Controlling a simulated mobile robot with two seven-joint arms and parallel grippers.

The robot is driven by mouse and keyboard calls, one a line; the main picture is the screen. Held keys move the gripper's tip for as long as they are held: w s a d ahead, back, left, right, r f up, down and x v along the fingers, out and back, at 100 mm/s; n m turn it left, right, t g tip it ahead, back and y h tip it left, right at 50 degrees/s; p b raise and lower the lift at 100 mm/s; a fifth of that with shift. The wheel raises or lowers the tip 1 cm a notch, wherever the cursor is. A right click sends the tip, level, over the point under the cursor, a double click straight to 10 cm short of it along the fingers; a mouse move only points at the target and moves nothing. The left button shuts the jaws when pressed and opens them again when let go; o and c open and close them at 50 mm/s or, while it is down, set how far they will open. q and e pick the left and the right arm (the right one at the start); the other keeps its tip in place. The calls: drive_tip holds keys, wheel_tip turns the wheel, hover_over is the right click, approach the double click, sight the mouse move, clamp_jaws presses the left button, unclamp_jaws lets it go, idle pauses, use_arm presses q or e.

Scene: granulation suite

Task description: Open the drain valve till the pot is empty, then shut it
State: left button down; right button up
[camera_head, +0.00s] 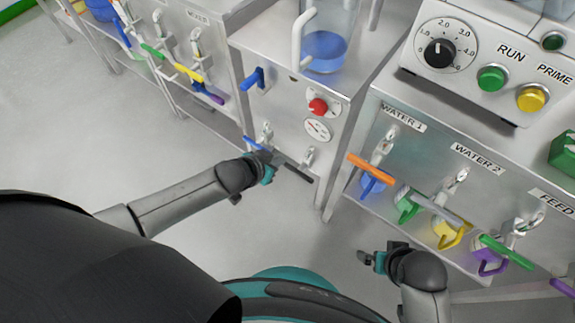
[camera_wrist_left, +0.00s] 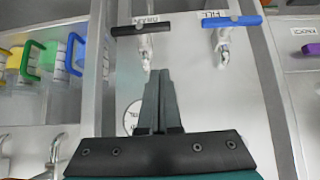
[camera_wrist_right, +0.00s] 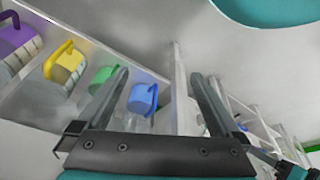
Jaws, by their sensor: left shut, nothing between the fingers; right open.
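The pot (camera_head: 325,52) is a clear cylinder on the middle cabinet, with blue liquid in its bottom. On the cabinet's front, low down, are a blue valve handle (camera_head: 253,145) and a black one (camera_head: 297,172). In the left wrist view, upside down, the black handle (camera_wrist_left: 140,29) lies by a label that seems to read DRAIN, and the blue handle (camera_wrist_left: 232,21) by FILL. My left gripper (camera_head: 268,158) is shut and empty close to these valves; its fingertips (camera_wrist_left: 159,72) appear just below the black handle's spout. My right gripper (camera_head: 368,257) is open and empty, low over the floor.
The cabinet also has a red knob (camera_head: 318,106), a gauge (camera_head: 318,129) and a blue lever (camera_head: 252,79). To the right, a bench has an orange valve handle (camera_head: 371,168) and several coloured jugs. To the left stands another bench with coloured handles. Open floor lies in front.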

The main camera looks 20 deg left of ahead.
sight(301, 169)
wheel_tip(301, 169, up, 8)
drive_tip(key=w+t+b, duration=0.1)
drive_tip(key=b, duration=0.3)
use_arm(q)
drive_tip(key=w+d+f+b, duration=0.1)
drive_tip(key=w+f+b, duration=0.2)
drive_tip(key=f, duration=0.5)
drive_tip(key=shift+w+d+f, duration=0.2)
drive_tip(key=shift+w+d, duration=0.05)
drive_tip(key=shift+w, duration=0.3)
use_arm(e)
drive_tip(key=w+a+t+y, duration=0.3)
drive_tip(key=w+a+t, duration=0.2)
drive_tip(key=a, duration=0.1)
drive_tip(key=shift+r+n, duration=0.2)
drive_tip(key=shift+n, duration=0.1)
drive_tip(key=shift+a, duration=0.1)
use_arm(q)
drive_tip(key=shift+a+f+p, duration=0.1)
drive_tip(key=shift+p, duration=0.25)
use_arm(e)
drive_tip(key=shift+w+d+g+h, duration=0.25)
drive_tip(key=shift+g+h, duration=0.05)
